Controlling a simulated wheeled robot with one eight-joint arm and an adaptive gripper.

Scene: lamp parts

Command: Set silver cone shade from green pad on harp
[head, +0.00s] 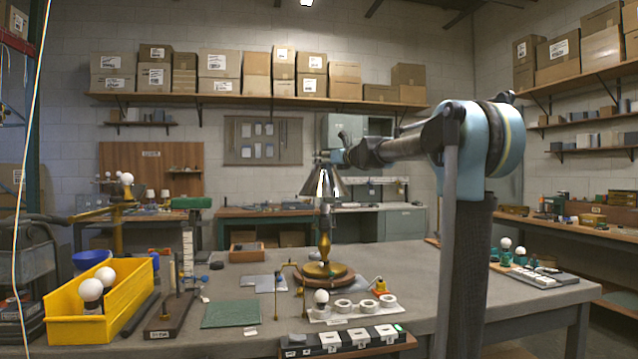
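The silver cone shade (322,183) is high over the brass lamp base (325,268), wide end down. The upper part of the lamp stem (325,222) shows just below the shade's rim; the harp's top is hidden, so I cannot tell whether the shade touches it. My gripper (328,158) is at the narrow top of the shade and appears shut on it, though the fingers are small and dark. The green pad (231,314) lies bare on the grey table at the front left.
A yellow bin (135,310) with white bulbs stands at the left. A dark stand (172,318) with upright posts is beside the pad. White rings (365,305) and a bulb (321,297) are in front of the lamp. A numbered box (345,339) sits at the front edge.

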